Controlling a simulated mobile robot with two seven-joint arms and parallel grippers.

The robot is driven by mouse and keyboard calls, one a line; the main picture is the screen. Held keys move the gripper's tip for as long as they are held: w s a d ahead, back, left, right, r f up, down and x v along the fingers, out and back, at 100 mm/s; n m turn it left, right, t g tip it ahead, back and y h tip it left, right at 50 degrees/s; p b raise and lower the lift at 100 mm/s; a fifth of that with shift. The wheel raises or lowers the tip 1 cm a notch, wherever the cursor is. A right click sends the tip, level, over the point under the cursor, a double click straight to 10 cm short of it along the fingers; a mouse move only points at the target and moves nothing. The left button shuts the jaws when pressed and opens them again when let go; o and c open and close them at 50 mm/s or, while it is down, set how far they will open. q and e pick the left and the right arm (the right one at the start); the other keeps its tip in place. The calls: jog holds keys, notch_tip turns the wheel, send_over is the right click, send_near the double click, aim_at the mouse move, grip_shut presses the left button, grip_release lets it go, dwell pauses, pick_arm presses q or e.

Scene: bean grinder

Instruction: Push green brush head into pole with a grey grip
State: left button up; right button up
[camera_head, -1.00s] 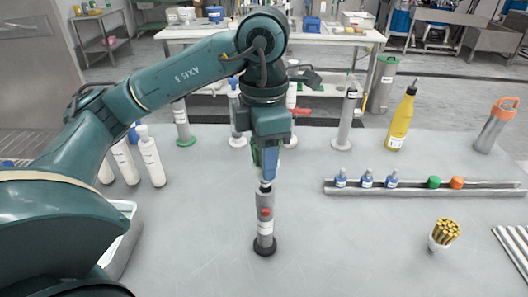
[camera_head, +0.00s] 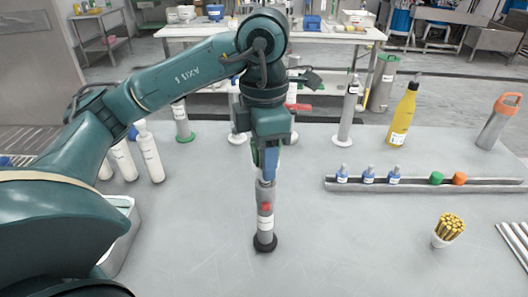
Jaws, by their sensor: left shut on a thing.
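A slim grey upright pole (camera_head: 266,225) with a red spot and a pale label stands on a round black base on the table. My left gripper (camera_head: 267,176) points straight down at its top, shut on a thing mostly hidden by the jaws. Blue shows at the jaws and a thin green strip at their left side; I cannot tell whether this is the green brush head. The jaws are at the pole's top with no clear gap. My right gripper is not in view.
Several white bottles (camera_head: 150,155) stand at the left beside a pale bin. Behind stand grey cylinders, one with a green foot (camera_head: 185,137). At the right are a rail (camera_head: 420,186) with small bottles and caps, a yellow bottle (camera_head: 402,120), and a cup of yellow sticks (camera_head: 440,239).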

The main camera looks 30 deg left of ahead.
pick_arm(q)
jog(key=shift+f+b, duration=0.85)
jog(key=shift+f, duration=0.15)
jog(key=o, duration=1.1)
jog(key=shift+c, duration=0.2)
